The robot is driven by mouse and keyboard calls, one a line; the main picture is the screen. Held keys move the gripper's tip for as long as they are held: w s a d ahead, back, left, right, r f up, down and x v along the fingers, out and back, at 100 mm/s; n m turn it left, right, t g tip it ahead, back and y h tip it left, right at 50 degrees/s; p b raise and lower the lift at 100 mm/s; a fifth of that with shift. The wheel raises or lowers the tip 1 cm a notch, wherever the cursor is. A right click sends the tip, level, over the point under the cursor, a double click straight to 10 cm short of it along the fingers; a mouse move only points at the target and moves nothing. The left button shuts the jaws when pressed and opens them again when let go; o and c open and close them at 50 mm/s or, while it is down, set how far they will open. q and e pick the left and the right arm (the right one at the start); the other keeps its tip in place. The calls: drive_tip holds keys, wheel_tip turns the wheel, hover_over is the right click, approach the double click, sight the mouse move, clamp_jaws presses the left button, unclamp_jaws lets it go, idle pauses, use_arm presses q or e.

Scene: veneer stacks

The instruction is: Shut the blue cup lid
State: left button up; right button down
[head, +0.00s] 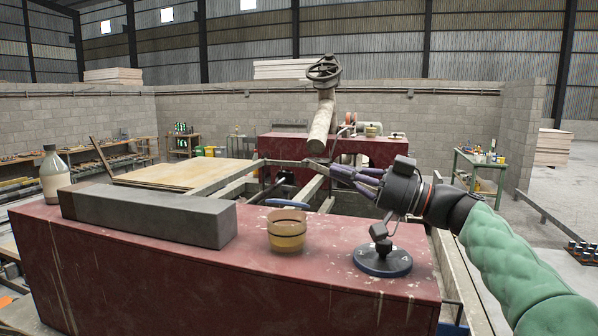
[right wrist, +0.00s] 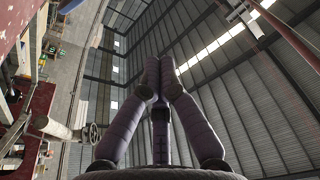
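A small tan-yellow cup (head: 287,236) stands upright on the dark red bench top, right of the long grey block. Its blue lid (head: 287,203) shows as a thin blue oval just above the cup's far rim. It looks raised from the rim, but I cannot tell its exact angle. My right gripper (head: 335,171) is above and to the right of the cup, beyond it, apart from the lid and pointing left. In the right wrist view, its purple-grey fingers (right wrist: 158,66) meet at the tips with nothing between them. My left gripper is not in view.
The grey block (head: 150,215) lies left of the cup on the red bench (head: 200,282). A dark round-based stand (head: 383,262) is right of the cup, below my right wrist. A bottle (head: 53,175) stands at far left. Bench top in front of the cup is clear.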

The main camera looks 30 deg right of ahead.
drive_tip(key=shift+m+t+h, duration=0.3)
drive_tip(key=p+x, duration=0.4)
drive_tip(key=x, duration=0.6)
drive_tip(key=shift+w+d+f, duration=0.1)
drive_tip(key=shift+w+d, duration=0.05)
drive_tip(key=shift+w, duration=0.05)
drive_tip(key=f, duration=0.2)
drive_tip(key=s+f, duration=0.1)
drive_tip(key=shift+a, duration=0.3)
drive_tip(key=shift+s+f, duration=0.2)
drive_tip(key=shift+f, duration=0.05)
drive_tip(key=shift+a+f, duration=0.1)
drive_tip(key=shift+f, duration=0.2)
